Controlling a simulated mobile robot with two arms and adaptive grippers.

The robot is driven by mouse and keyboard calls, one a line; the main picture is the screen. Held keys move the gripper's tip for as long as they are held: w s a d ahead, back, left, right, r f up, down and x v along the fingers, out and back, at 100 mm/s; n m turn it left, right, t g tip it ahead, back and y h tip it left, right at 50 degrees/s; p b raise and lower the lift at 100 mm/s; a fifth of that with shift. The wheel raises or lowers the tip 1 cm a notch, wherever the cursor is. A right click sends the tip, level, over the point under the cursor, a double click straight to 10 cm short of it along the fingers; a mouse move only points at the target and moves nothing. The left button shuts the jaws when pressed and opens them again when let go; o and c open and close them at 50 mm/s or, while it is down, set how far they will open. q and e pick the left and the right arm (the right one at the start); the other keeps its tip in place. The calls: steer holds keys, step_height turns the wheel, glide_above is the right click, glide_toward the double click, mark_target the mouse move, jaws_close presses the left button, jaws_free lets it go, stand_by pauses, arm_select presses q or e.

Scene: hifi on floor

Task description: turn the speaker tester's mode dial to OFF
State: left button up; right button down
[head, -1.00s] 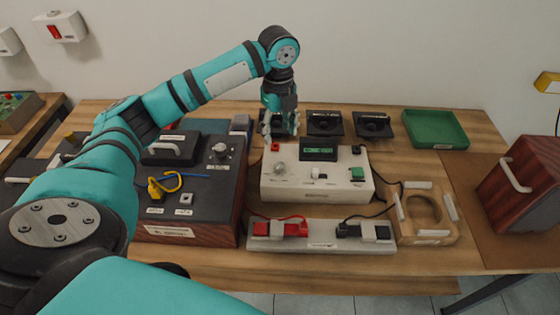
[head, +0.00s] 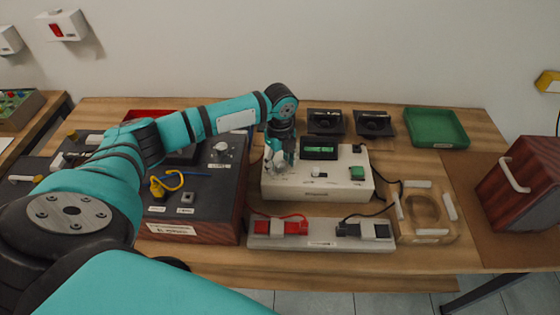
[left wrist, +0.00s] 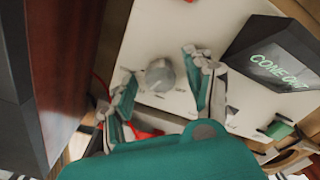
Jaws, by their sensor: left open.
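The speaker tester (head: 330,187) is a white box on the table with a display (head: 319,148) showing green letters, which also shows in the left wrist view (left wrist: 278,68). Its mode dial (left wrist: 160,75) is a grey round knob on the top panel. My left gripper (head: 279,162) is open over the dial's side of the tester and mostly hides the dial in the head view. In the left wrist view the dial shows between the two spread fingers (left wrist: 158,88). I cannot tell whether a finger touches it. The dial's labels are too small to read. My right gripper is not in view.
A dark console (head: 207,215) with a knob stands left of the tester. A strip with red and black clips (head: 320,241) lies in front. Two black speakers (head: 325,122) (head: 373,124) and a green tray (head: 436,128) are behind. A wooden ring fixture (head: 425,213) is at right.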

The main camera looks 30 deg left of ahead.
arm_select(q)
jaws_close()
steer(key=shift+r+n+p, duration=0.2)
steer(key=shift+n+p, duration=0.2)
steer(key=shift+p, duration=0.3)
steer(key=n+p, duration=0.6)
steer(key=p, duration=0.1)
steer(key=shift+n+p, duration=0.3)
steer(key=shift+p, duration=0.05)
steer(key=n+p, duration=0.4)
steer(key=n, duration=0.1)
steer(key=shift+n, duration=0.3)
steer(key=n+p, duration=0.2)
steer(key=n, duration=0.1)
steer(key=shift+f+n+p, duration=0.1)
steer(key=shift+n+p, duration=0.6)
steer(key=shift+n, duration=0.2)
steer(key=shift+w, duration=0.1)
